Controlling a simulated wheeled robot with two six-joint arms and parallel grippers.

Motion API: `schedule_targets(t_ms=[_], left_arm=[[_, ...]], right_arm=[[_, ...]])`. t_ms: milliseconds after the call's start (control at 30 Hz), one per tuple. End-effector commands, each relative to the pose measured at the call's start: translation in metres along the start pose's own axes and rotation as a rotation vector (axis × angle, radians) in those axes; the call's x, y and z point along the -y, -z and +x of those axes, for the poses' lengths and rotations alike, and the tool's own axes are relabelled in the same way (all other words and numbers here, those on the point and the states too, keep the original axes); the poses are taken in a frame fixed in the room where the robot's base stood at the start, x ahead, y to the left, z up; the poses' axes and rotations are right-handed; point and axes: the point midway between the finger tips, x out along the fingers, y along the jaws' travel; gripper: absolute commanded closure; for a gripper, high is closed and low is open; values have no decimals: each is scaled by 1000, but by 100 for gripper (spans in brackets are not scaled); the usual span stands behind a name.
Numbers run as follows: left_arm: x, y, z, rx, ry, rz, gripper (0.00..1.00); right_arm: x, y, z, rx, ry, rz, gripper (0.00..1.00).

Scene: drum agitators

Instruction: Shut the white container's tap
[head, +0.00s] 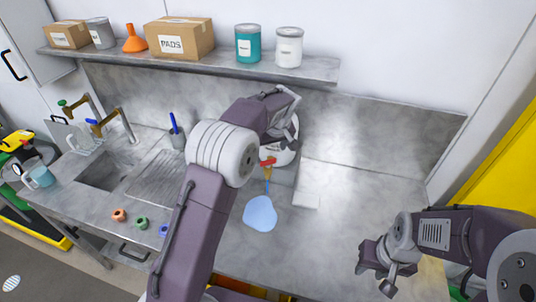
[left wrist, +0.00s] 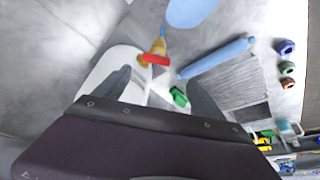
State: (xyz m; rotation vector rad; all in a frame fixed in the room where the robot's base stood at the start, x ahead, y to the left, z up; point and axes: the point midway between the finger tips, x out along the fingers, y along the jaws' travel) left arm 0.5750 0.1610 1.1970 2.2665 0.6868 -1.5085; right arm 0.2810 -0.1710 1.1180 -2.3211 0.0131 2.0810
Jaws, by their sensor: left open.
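The white container (head: 287,148) stands on the counter, partly hidden behind my left gripper (head: 284,114). Its brass tap (head: 267,173) has a red handle (head: 268,162). A thin blue stream runs from the tap toward a blue puddle (head: 260,213) on the counter. In the left wrist view, the red handle (left wrist: 155,59) lies crosswise just beyond my open left fingers (left wrist: 160,88), apart from them. The white container (left wrist: 104,68) shows beside the left finger there. My right gripper (head: 377,276) hangs at the lower right, its fingers apart and empty.
A light blue cylinder (left wrist: 217,58) lies near the tap in the left wrist view. Coloured rings (head: 141,223) line the front edge. A shelf (head: 220,65) overhangs behind. The right counter is clear.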

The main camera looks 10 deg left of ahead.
Motion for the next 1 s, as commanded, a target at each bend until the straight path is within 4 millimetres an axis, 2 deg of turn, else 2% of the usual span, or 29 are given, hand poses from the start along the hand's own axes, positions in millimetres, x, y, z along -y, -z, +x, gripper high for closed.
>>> schedule_targets(t_ms=[167,400,500,633,867,1000], left_arm=[[1,0,17,3,3,1,20],[1,0,66,4,3,1,20],[1,0,81,3,2,-1,20],[0,-1,90,2,0,0,20],[0,-1,92,1,-1,0,20],[0,-1,92,0,-1,0,59]], right_arm=[[0,1,-6,0,0,0,64],[0,3,-24,0,0,0,64],[0,3,-28,0,0,0,64],[0,3,-30,0,0,0,64],[0,3,-29,0,0,0,64],[0,3,-29,0,0,0,64]])
